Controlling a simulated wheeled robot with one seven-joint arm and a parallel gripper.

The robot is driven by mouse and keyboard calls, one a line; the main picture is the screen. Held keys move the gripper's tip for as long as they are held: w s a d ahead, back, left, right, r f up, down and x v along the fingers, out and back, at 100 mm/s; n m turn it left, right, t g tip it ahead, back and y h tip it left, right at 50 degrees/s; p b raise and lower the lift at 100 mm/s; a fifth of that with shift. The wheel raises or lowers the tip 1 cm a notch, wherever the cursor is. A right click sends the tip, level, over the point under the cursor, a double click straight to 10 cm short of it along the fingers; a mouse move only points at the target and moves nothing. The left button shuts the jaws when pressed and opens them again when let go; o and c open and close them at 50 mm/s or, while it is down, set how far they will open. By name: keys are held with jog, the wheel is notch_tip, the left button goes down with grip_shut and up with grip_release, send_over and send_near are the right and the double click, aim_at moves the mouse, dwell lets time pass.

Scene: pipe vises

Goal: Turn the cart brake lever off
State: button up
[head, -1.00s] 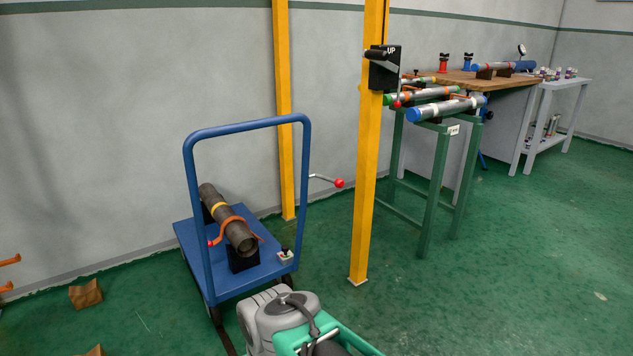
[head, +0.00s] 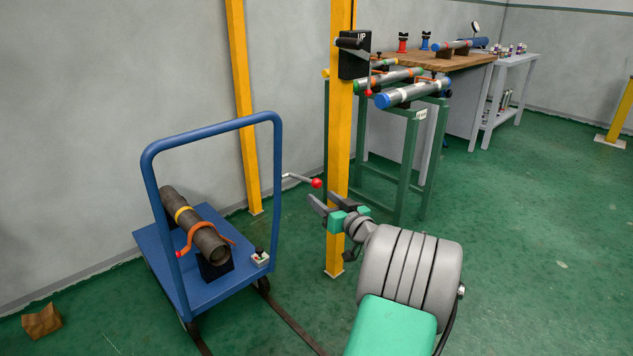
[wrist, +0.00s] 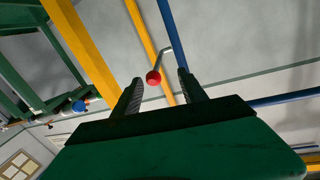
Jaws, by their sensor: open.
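The blue cart (head: 215,275) stands at left with its tall push handle toward me. A bent metal brake lever with a red ball knob (head: 316,183) sticks out to the right from the handle's right upright. My gripper (head: 321,200) is open and empty, just below and right of the knob in the head view. In the wrist view the red knob (wrist: 153,77) shows in the gap between the fingertips of my gripper (wrist: 160,79), apparently beyond them. The lever's rod (wrist: 168,50) runs up from it. I cannot see any contact.
A yellow post (head: 340,130) with a black "UP" lever box (head: 355,55) stands close behind my gripper. A green pipe rack (head: 408,160) stands behind right.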

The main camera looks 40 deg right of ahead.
aim_at(319, 186)
jog(key=w+d, duration=0.1)
jog(key=w, duration=0.1)
jog(key=w+d+b, duration=0.1)
jog(key=w, duration=0.1)
jog(key=w+d, duration=0.1)
jog(key=w, duration=0.1)
jog(key=shift+w+r+b, duration=0.35)
jog(key=shift+w+b, duration=0.05)
jog(key=shift+c, duration=0.2)
grip_shut()
dwell(0.9)
